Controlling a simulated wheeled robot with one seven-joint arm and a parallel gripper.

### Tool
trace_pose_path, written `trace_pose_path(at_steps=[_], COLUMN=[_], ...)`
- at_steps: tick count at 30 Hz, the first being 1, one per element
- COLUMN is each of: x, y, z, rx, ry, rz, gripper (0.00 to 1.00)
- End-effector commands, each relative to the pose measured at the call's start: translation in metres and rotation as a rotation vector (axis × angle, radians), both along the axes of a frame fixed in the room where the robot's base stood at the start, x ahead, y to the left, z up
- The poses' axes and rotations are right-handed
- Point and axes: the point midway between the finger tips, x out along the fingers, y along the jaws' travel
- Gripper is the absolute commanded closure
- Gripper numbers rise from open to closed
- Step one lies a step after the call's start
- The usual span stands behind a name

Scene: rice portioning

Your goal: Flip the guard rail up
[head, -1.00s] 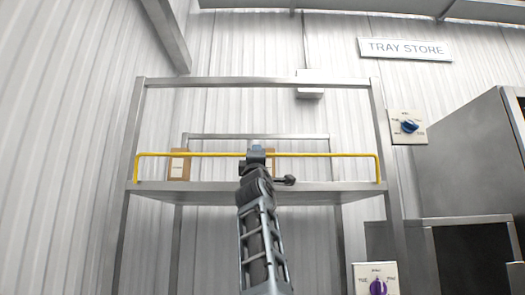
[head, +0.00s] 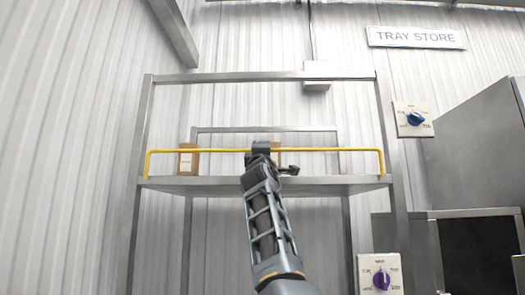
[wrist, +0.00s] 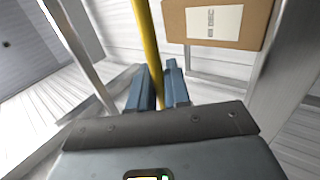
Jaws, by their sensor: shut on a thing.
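The yellow guard rail (head: 330,150) runs across the front of the metal shelf (head: 350,180), with short legs bent down to the shelf at both ends. It stands upright above the shelf edge. My gripper (head: 262,148) is at the middle of the rail. In the wrist view the yellow rail (wrist: 146,40) passes between the two blue fingers of my gripper (wrist: 158,92), which are shut on it.
A cardboard box (head: 188,160) sits on the shelf at left; a labelled box (wrist: 215,22) is close in the wrist view. A blue-knob panel (head: 413,119) and a purple-knob panel (head: 380,276) are at right, near a grey metal cabinet (head: 475,150).

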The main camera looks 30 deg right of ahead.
Motion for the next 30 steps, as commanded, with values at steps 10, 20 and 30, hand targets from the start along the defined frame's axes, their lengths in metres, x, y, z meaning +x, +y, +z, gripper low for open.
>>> trace_pose_path(at_steps=[10,20,30], x=[0.001,-0.012,-0.044], y=[-0.002,0.006,0.028], z=[-0.004,-0.016,-0.045], rx=[0.003,0.002,0.002], ry=[0.005,0.001,0.004], rz=[-0.001,-0.003,-0.003], gripper=[0.71,0.71,0.71])
